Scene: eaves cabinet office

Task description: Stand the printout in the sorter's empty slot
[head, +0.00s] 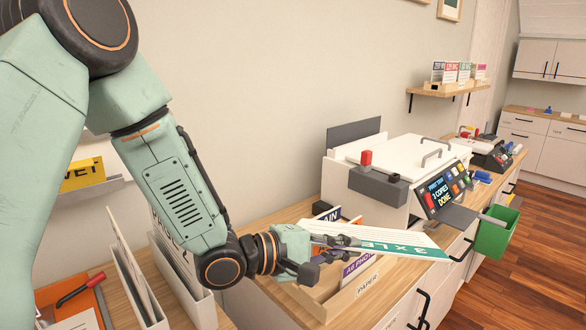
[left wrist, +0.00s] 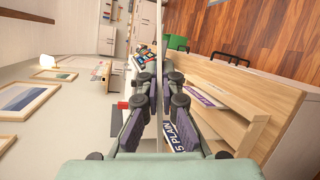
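The printout (head: 395,245) is a white sheet with a green band and lettering. My left gripper (head: 335,241) is shut on its near end and holds it out to the right, tilted, above the wooden paper box. In the left wrist view my gripper's fingers (left wrist: 160,98) are close together, with the thin printout (left wrist: 159,50) between them, seen edge-on. White upright holders with tall dividers, which look like the sorter (head: 128,285), stand at the lower left of the head view. My arm partly hides them, and I cannot tell which slot is empty. My right gripper is out of view.
A wooden box marked PAPER (head: 352,297) with labelled packs lies under the gripper. Behind it stands a white printer (head: 400,160) with a lit panel and grey block. A green bin (head: 496,232) hangs at the counter's front. An orange clipboard (head: 72,305) lies lower left.

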